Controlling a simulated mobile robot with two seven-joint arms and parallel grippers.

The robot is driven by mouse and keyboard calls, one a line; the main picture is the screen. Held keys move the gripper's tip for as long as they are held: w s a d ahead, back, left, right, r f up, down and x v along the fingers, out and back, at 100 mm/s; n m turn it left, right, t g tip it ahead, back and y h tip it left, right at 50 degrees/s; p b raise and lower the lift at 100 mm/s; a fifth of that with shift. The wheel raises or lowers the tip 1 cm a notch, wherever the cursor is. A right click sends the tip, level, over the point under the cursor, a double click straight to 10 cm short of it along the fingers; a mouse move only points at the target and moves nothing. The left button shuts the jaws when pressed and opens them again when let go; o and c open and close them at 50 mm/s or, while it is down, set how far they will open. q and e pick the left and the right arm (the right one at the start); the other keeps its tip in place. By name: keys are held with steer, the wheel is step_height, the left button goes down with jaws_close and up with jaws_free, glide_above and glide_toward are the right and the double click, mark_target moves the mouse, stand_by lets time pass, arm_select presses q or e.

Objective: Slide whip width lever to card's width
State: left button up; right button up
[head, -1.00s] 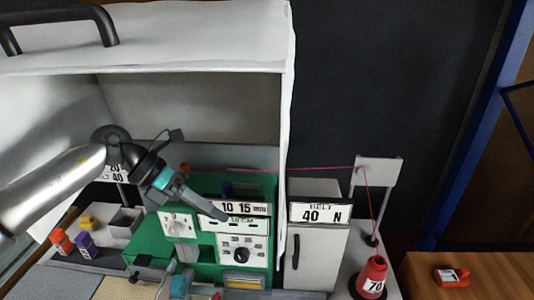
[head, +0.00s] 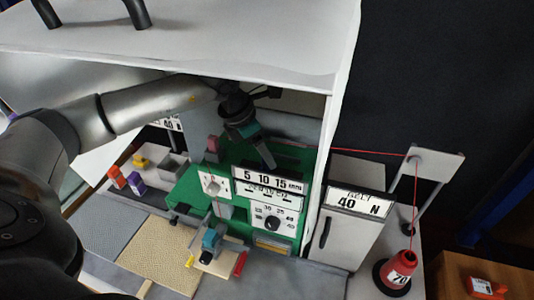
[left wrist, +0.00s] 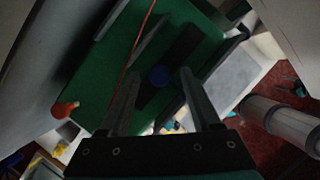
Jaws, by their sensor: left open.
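The green machine (head: 185,205) stands under a white hood. Its front has a white scale plate (head: 268,180) reading 5 10 15 mm, with a second white plate (head: 268,196) below it, its print too small to read. In the left wrist view a round blue knob (left wrist: 159,77) sits on a dark slot in the green top, between my left fingers. The knob is hidden in the head view. My left gripper (head: 266,160) is open and points down behind the scale plate; it also shows in the left wrist view (left wrist: 157,85). My right gripper is not in view.
A white hood (head: 200,45) overhangs my left arm. A red thread (head: 365,153) runs from the machine to a stand (head: 435,165) above a red cone (head: 400,268). A white box (head: 350,225) marked BELT 40 N stands right. A dial (head: 272,223) is below the plates.

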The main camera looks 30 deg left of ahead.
arm_select(q)
steer(key=shift+x, duration=1.2)
jaws_close()
stand_by(0.6)
